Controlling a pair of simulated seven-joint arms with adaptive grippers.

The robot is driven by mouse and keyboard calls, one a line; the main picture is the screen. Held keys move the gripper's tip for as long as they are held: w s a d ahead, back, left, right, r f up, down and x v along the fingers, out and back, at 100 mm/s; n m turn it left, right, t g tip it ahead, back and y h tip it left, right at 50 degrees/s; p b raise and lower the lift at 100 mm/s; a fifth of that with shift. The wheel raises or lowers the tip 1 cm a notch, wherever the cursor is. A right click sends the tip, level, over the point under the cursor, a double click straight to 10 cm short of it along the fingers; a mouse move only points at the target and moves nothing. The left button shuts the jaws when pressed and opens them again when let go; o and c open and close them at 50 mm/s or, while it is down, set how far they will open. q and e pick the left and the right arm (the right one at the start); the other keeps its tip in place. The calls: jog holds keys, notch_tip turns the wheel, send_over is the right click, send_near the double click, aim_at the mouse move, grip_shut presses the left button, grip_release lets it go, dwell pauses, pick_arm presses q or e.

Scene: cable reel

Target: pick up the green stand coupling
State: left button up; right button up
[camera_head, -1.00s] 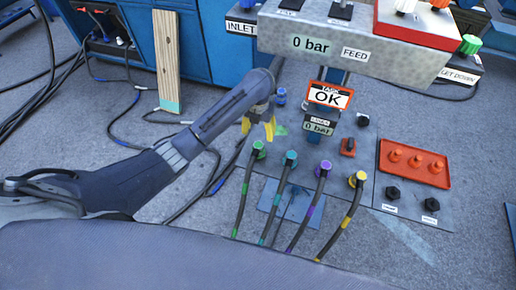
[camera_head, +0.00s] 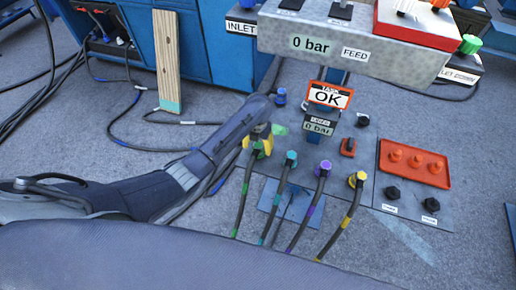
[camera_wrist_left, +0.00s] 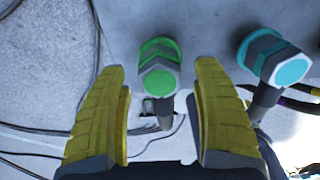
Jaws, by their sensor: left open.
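The green stand coupling (camera_head: 257,146) tops the leftmost of several hoses standing in a row. In the left wrist view the coupling (camera_wrist_left: 158,75) has a green cap and a grey body, and sits just beyond and between my fingertips. My left gripper (camera_head: 258,142) has yellow fingers and is at the coupling in the head view, partly covering it. In the left wrist view the left gripper (camera_wrist_left: 163,75) is open, one finger on each side of the coupling with gaps showing. My right gripper is not in view.
A teal coupling (camera_head: 291,158) stands close to the right, then purple (camera_head: 325,167) and yellow (camera_head: 359,179) ones. A display post (camera_head: 318,128) and a red tray (camera_head: 414,164) lie further right. A grey feed box (camera_head: 350,45) overhangs behind.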

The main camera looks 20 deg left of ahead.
pick_arm(q)
jog(key=shift+f, duration=0.45)
jog(key=c, duration=1.4)
